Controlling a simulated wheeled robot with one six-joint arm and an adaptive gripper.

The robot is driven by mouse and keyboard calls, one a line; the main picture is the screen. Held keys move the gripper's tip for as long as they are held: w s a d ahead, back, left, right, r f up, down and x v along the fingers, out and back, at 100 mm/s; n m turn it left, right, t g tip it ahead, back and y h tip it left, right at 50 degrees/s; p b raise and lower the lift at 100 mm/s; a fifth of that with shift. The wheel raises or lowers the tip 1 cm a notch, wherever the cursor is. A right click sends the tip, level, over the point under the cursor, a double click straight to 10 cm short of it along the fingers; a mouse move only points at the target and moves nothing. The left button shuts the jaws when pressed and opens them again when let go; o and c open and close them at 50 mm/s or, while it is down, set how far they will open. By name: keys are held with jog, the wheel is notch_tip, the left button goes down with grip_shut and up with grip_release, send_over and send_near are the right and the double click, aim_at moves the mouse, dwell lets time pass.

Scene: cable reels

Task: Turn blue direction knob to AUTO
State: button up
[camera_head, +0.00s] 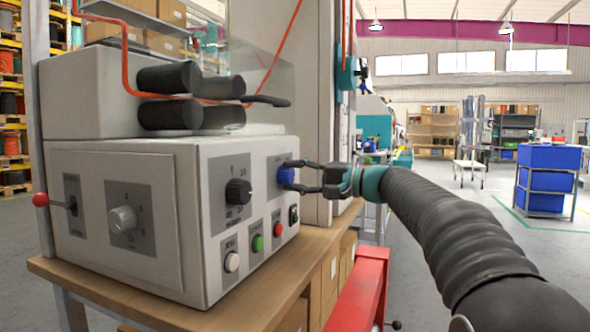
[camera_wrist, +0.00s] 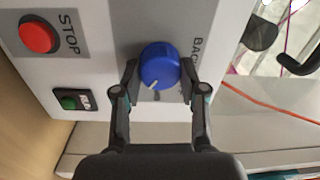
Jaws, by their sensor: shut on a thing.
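The blue direction knob (camera_head: 286,176) is on the front panel of the light grey machine (camera_head: 190,215), at the upper right of that face. In the wrist view the blue knob (camera_wrist: 159,66) sits between my fingertips, with a pale pointer mark at its lower left. Lettering beginning "BAC" shows beside it; other labels are hidden, and I cannot read AUTO. My gripper (camera_head: 300,176) reaches in from the right and is shut on the knob, one finger on each side. It also shows in the wrist view (camera_wrist: 160,78).
Near the knob are a black knob (camera_head: 239,191), a red STOP button (camera_wrist: 39,35), a green button (camera_head: 258,243), a white button (camera_head: 232,262) and a small green rocker switch (camera_wrist: 76,100). Black rollers with an orange cable (camera_head: 130,75) sit above. A red stand (camera_head: 360,290) is below my arm.

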jog(key=shift+m+p, duration=0.6)
jog(key=shift+m, duration=0.7)
jog(key=o, duration=1.1)
jog(key=shift+o, duration=0.2)
jog(key=shift+f, duration=0.1)
jog(key=v, duration=1.2)
